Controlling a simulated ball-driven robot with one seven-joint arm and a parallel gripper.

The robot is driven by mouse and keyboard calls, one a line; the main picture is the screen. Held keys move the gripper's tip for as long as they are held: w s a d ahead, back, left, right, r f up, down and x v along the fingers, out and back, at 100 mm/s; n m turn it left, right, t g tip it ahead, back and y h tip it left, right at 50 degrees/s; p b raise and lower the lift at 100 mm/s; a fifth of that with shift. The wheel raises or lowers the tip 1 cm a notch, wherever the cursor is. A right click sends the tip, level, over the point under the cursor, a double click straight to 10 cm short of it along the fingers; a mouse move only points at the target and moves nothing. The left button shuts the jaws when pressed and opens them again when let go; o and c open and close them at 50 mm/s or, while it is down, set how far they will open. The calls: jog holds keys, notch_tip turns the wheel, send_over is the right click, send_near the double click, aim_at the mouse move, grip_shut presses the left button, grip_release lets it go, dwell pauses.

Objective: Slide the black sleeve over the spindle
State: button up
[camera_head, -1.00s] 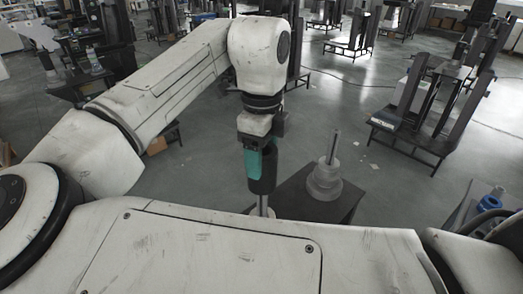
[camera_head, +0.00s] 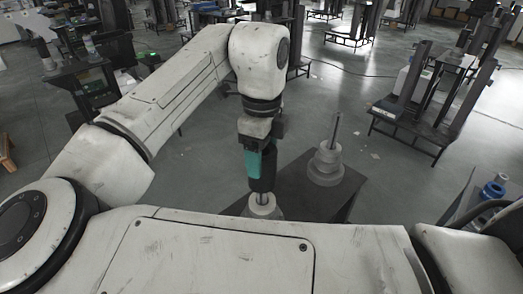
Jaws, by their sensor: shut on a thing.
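My gripper (camera_head: 259,150), with teal fingers, is in the middle of the head view and points down. It is shut on the black sleeve (camera_head: 263,182), which hangs upright below the fingers. Right under the sleeve, a short piece of a metal spindle (camera_head: 262,200) shows above its pale round base (camera_head: 263,211). The upper part of this spindle is hidden by the sleeve; I cannot tell for certain whether the sleeve is around it or in front of it. My own body hides the near side of the base.
A second bare spindle (camera_head: 334,133) on a stepped pale base (camera_head: 325,168) stands to the right on the same dark table (camera_head: 340,195). A black rack (camera_head: 440,100) stands farther right. Blue parts (camera_head: 492,190) lie at the right edge. Grey floor is open behind the table.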

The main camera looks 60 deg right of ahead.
jog(key=shift+f+b, duration=1.35)
jog(key=shift+f, duration=1.3)
jog(key=o, duration=1.8)
jog(key=shift+c, duration=0.2)
notch_tip(320, 180, up, 11)
jog(key=shift+f+b, duration=0.1)
jog(key=shift+b, duration=0.2)
